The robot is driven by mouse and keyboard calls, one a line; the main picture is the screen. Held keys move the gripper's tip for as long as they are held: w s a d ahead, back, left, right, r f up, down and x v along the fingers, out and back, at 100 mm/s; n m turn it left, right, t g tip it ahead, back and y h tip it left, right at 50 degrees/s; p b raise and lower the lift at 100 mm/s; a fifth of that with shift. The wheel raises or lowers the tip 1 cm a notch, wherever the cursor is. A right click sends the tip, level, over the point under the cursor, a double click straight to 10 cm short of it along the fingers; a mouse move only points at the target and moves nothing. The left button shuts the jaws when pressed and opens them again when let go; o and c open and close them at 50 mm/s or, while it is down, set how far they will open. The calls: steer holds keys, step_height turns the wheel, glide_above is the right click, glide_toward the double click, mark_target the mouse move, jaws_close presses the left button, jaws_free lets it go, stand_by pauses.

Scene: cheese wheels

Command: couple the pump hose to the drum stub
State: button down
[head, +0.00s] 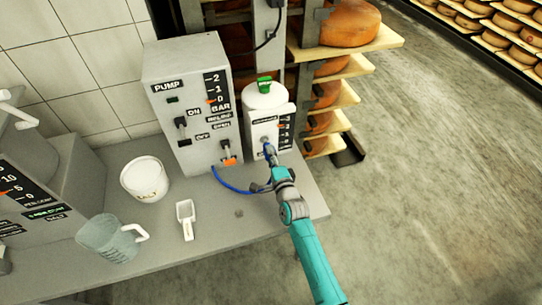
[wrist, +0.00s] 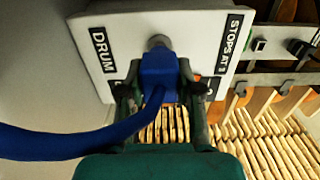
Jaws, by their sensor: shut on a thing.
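The white drum (head: 263,99) with a green cap stands on the bench, a labelled plate on its front. The grey drum stub (wrist: 158,41) sticks out of the plate marked DRUM in the wrist view. My gripper (head: 269,153) is in front of that plate, shut on the blue end of the pump hose (wrist: 159,72). The blue end is in line with the stub and overlaps its lower part in the wrist view. I cannot tell how far it is over the stub. The hose (head: 232,187) sags to the grey pump box (head: 188,98), left of the drum.
A white tub (head: 146,181), a white scoop (head: 186,219) and a clear jug (head: 106,238) stand on the bench (head: 215,265) to the left. A rack with cheese wheels (head: 350,22) is close behind and right of the drum. Open floor lies to the right.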

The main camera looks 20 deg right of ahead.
steer(key=shift+w, duration=1.35)
steer(key=c, duration=0.7)
jaws_free()
steer(key=shift+s, duration=0.1)
steer(key=s, duration=1.1)
steer(key=shift+s, duration=0.4)
